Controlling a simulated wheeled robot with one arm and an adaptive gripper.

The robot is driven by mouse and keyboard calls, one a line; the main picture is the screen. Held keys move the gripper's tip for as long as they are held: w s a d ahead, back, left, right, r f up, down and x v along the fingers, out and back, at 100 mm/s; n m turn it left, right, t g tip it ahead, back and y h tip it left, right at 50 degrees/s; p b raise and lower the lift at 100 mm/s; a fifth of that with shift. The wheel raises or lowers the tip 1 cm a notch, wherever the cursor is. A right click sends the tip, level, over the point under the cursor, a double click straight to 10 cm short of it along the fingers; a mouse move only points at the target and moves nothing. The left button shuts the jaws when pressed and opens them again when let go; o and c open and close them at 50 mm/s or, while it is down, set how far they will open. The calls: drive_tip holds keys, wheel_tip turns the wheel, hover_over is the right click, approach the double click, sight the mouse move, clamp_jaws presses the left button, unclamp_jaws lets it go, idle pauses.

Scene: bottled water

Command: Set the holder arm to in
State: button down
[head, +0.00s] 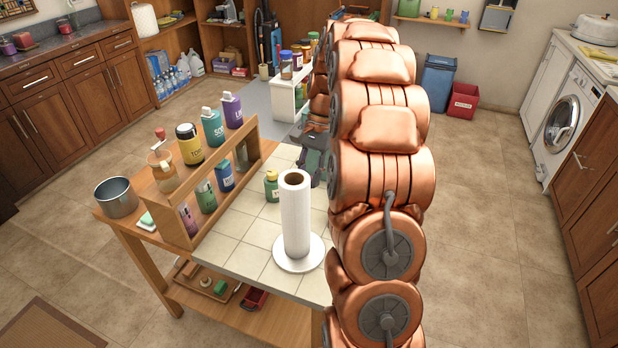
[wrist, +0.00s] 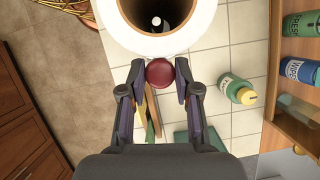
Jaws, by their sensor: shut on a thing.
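A white paper roll (head: 295,215) stands upright on a round white base (head: 299,254) on the tiled tabletop. In the wrist view, the roll (wrist: 160,44) shows from above at the top, with a pale post end inside its dark core. A round dark-red knob (wrist: 160,73) sits just below the roll there, between the fingertips of my gripper (wrist: 160,78). The fingers are closed on the knob from both sides. What the knob joins to is hidden. The knob is not visible in the head view, where my copper-coloured arm covers much of that area.
A green bottle (head: 271,186) with a yellow cap stands near the roll; it also shows in the wrist view (wrist: 238,90). A wooden rack (head: 208,190) with several bottles and a metal pot (head: 117,198) are further left. Open floor (head: 490,240) lies to the right.

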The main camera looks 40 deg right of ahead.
drive_tip(key=c, duration=0.8)
unclamp_jaws()
drive_tip(key=shift+v, duration=3.75)
